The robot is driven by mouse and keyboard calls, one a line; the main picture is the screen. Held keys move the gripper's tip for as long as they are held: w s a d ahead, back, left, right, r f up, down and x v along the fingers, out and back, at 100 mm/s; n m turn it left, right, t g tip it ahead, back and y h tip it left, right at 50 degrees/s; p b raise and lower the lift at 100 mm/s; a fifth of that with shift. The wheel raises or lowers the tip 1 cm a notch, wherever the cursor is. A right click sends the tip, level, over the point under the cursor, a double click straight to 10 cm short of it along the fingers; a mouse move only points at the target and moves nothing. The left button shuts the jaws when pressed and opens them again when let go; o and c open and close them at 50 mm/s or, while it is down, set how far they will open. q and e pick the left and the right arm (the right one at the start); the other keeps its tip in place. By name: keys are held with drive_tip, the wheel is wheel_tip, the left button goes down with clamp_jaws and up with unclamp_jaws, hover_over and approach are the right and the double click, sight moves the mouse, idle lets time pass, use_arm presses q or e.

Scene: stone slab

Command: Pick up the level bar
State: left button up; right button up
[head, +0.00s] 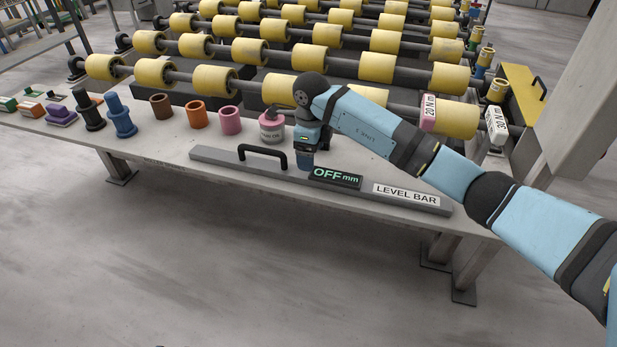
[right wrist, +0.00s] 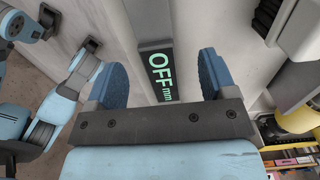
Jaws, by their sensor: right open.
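The level bar (head: 222,157) is a long grey bar lying along the front edge of the stone slab. It carries a black handle (head: 264,155) toward its left end, a dark display (head: 336,177) reading "OFF mm" and a white "LEVEL BAR" label toward its right end. My right gripper (head: 305,164) is at the bar between the handle and the display, pointing down. In the right wrist view its two blue fingers (right wrist: 162,78) are apart, with the bar's display (right wrist: 160,72) showing between them. I cannot tell whether they touch it. My left gripper is not in view.
A pink-and-grey can (head: 271,128) stands just behind the bar. Pink (head: 230,120), orange (head: 196,113) and brown cylinders stand to the left, with blue and black pieces beyond. Yellow rollers (head: 375,67) fill the back. Blocks marked 20 N (head: 429,112) and 30 N (head: 497,123) stand right.

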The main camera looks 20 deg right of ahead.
sight(308, 174)
drive_tip(key=shift+s+a+f+b, duration=0.1)
drive_tip(key=shift+f+b, duration=0.1)
drive_tip(key=shift+f, duration=0.85)
drive_tip(key=shift+a+f+b, duration=0.15)
drive_tip(key=shift+f+b, duration=0.1)
drive_tip(key=shift+f, duration=0.75)
drive_tip(key=shift+s+a+f+b, duration=0.1)
drive_tip(key=shift+f+b, duration=0.1)
drive_tip(key=shift+f, duration=0.85)
drive_tip(key=shift+c, duration=0.4)
drive_tip(key=c, duration=1.1)
drive_tip(key=shift+r, duration=0.1)
drive_tip(key=shift+c, duration=0.9)
drive_tip(key=shift+w, duration=0.1)
